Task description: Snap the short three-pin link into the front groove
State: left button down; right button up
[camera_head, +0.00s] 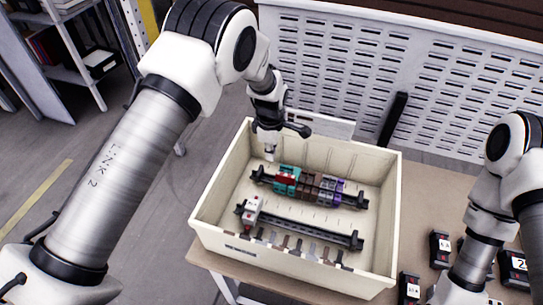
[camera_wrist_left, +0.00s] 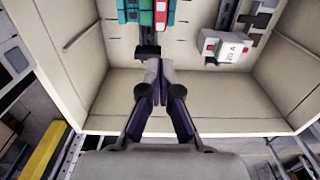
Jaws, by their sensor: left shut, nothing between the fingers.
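My left gripper (camera_head: 270,154) is over the left rear of the cream box (camera_head: 215,236). In the left wrist view its fingers (camera_wrist_left: 155,66) are together and empty, near the end of the rear rail. The terminal block row (camera_head: 310,186), in teal, red, brown and purple, sits on the rear rail. Its teal and red end (camera_wrist_left: 145,10) shows at the top of the left wrist view. Several small grey and brown pieces (camera_head: 297,246) line the inside of the box front. I cannot tell the three-pin link or the front groove. My right gripper is out of view.
A white and red block marked 20 A (camera_wrist_left: 231,50) sits at the left end of the front rail (camera_head: 310,229). Black labelled blocks (camera_head: 440,249) stand on the table right of the box. A perforated panel (camera_head: 350,70) rises behind.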

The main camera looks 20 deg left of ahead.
pick_arm(q)
notch_tip(320, 180, up, 11)
jog(key=p, duration=0.6)
jog(key=shift+a+f, duration=0.15)
jog(key=shift+a, duration=0.1)
jog(key=shift+w, duration=0.1)
